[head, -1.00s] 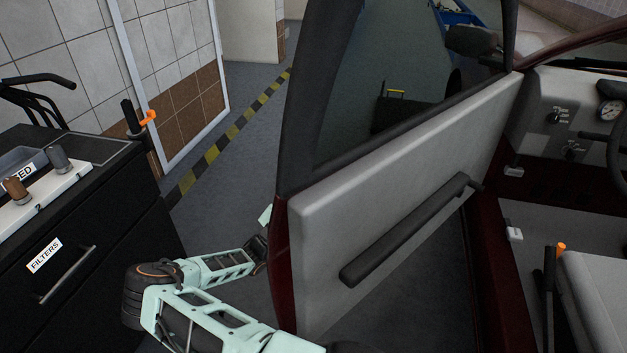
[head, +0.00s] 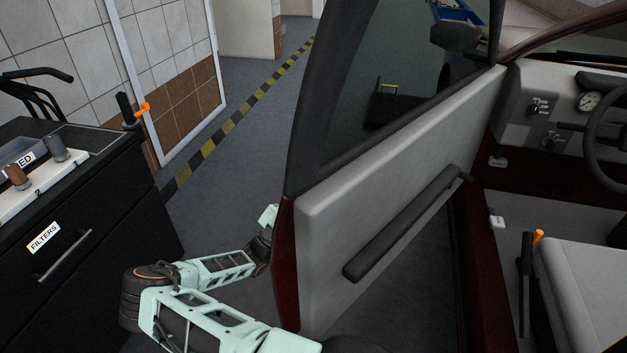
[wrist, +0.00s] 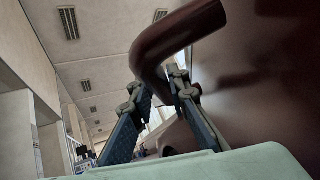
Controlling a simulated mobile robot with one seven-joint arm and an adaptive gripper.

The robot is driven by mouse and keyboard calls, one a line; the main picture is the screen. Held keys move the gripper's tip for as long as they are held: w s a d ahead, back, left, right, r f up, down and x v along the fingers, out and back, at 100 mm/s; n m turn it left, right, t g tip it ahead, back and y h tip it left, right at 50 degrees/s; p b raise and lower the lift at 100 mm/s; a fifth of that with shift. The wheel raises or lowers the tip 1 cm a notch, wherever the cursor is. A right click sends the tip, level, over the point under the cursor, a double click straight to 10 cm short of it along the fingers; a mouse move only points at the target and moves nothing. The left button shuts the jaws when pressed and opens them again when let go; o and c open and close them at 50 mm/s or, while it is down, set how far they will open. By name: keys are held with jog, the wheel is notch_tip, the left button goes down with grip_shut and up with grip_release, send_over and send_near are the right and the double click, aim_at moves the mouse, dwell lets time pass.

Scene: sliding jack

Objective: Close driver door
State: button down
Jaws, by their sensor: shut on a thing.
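The driver door (head: 395,170) of a dark red car stands open, with its grey inner panel, window frame and long dark armrest facing my camera. Its outer side is hidden in the head view. My arm reaches along the left of the door's free edge, and my gripper (head: 265,235) is partly hidden behind that edge. In the wrist view, a dark red curved handle (wrist: 165,40) sticks out from the door's outer panel (wrist: 260,80). The two fingers of my gripper (wrist: 159,82) are shut on the handle, one on each side of it.
The car's seat (head: 585,275), dashboard and steering wheel (head: 603,160) lie right of the door opening. A black cabinet (head: 90,230) marked FILTERS stands close on my left. Grey floor with a yellow-black stripe (head: 235,122) is clear between cabinet and door.

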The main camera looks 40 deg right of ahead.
jog(key=c, duration=1.8)
grip_release()
jog(key=v, duration=1.2)
